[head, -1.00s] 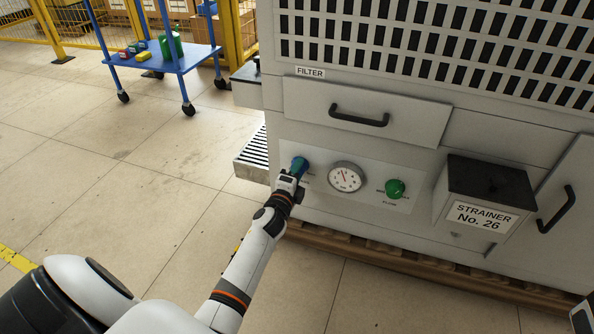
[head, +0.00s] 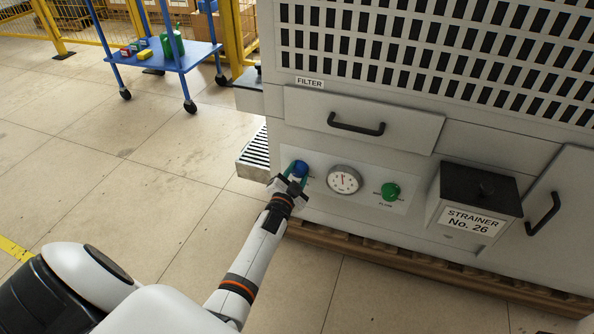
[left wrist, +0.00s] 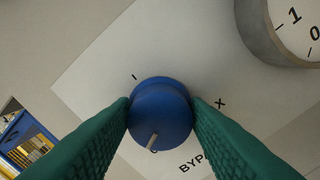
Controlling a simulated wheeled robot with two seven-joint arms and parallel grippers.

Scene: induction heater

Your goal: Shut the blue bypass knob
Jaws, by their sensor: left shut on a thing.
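The blue bypass knob (head: 300,168) sits at the left end of the light panel on the machine's front. My left gripper (head: 297,179) is shut on it, with the green finger pads on either side. In the left wrist view the round blue knob (left wrist: 161,112) lies between the two pads. Its pale pointer mark (left wrist: 152,141) faces the picture's bottom, slightly left. A short line is printed at the knob's upper left, an X at its right and "BYP" below right; the rest of that word is cut off. My right gripper is not in view.
A round gauge (head: 344,179) and a green flow knob (head: 391,191) are right of the blue knob. The strainer box (head: 475,200) juts out farther right. A filter drawer (head: 360,118) is above. A blue cart (head: 172,59) stands back left; the floor between is clear.

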